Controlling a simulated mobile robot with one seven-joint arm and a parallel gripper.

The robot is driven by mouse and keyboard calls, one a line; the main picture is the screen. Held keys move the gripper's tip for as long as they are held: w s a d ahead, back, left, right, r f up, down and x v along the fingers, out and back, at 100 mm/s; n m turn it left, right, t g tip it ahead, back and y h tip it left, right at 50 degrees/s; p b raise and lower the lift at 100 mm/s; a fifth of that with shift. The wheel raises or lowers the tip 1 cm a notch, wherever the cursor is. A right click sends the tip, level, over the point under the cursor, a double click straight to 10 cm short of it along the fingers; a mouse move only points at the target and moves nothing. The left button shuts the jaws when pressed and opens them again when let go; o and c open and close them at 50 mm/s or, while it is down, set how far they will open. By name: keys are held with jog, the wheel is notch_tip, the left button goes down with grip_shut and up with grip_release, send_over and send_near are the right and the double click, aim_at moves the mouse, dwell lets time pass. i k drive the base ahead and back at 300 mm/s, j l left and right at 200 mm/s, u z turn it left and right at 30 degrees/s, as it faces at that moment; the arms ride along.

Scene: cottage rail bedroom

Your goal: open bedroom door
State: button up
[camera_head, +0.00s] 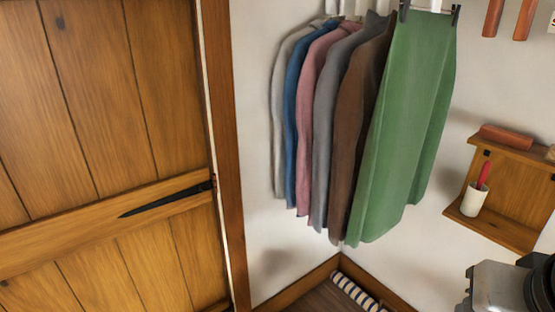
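The bedroom door (95,110) is a wooden plank door filling the left of the view. A wooden cross-rail runs across it, with a black strap hinge (165,197) at its right edge. The door looks shut against its wooden frame (222,120). No handle or latch shows. A grey and black part of my arm (508,288) shows at the bottom right corner. My gripper's fingertips cannot be made out, and nothing of mine touches the door.
Several garments hang on the white wall right of the door, with a green one (405,120) in front. A small wooden shelf (510,235) holds a white cup (473,200). A striped roll (355,292) lies on the floor in the corner.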

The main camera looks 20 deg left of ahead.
aim_at(106, 205)
jog(key=u, duration=1.85)
jog(key=i+j+u, duration=0.15)
jog(key=u, duration=0.7)
jog(key=i+u, duration=0.7)
jog(key=i+l+u, duration=0.2)
jog(key=u, duration=0.15)
